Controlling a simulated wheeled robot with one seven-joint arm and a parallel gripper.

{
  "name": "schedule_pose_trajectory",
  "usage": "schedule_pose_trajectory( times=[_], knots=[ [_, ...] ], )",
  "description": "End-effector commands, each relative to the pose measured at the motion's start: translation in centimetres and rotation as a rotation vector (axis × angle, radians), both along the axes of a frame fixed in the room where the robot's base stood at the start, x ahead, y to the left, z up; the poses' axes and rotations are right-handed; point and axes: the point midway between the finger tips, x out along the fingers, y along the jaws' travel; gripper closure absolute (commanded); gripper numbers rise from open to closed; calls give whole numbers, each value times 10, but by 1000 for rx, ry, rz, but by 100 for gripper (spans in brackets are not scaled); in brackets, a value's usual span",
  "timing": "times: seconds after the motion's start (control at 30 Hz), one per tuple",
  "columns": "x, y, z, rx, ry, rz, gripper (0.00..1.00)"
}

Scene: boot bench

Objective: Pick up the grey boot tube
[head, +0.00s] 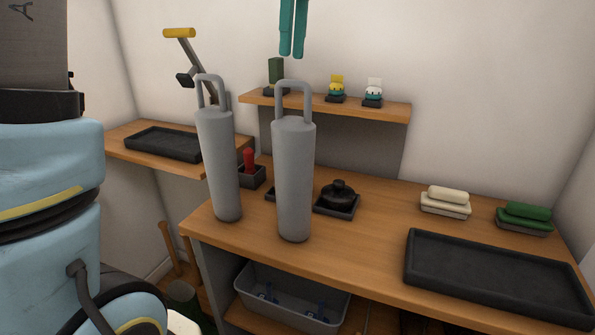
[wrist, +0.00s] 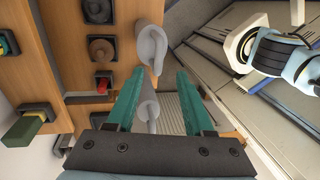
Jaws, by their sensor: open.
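Two grey boot tubes with loop handles stand upright on the wooden bench. The left one (head: 219,165) is near the bench's left end, and the right one (head: 294,180) is beside it, closer to me. My gripper (head: 292,53) shows as teal fingers at the top of the head view, above the tubes, pointing down. In the wrist view my gripper (wrist: 160,73) is open and empty. There the right tube (wrist: 151,48) appears just beyond the fingertips, and the left tube (wrist: 148,112) appears between the fingers, partly hidden. Neither tube looks touched.
A black pot (head: 338,196) and a red-handled item (head: 249,161) stand behind the tubes. A wall shelf (head: 385,109) with small figures is behind. Soap dishes and a black tray (head: 490,280) lie on the right. A grey bin (head: 290,298) sits below.

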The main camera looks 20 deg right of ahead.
Motion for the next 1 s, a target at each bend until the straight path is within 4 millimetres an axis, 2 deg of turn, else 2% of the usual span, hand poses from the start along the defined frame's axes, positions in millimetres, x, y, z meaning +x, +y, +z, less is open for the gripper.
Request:
schedule_pose_trajectory(
  times=[0.1,0.33,0.6,0.9,1.0],
  knots=[
    [-2,2,-14,2,2,-1,48],
    [-3,6,-30,2,2,-1,48],
    [-5,13,-67,1,2,-1,48],
    [-5,13,-72,0,0,-1,48],
    [-5,13,-72,0,0,-1,59]
  ],
)
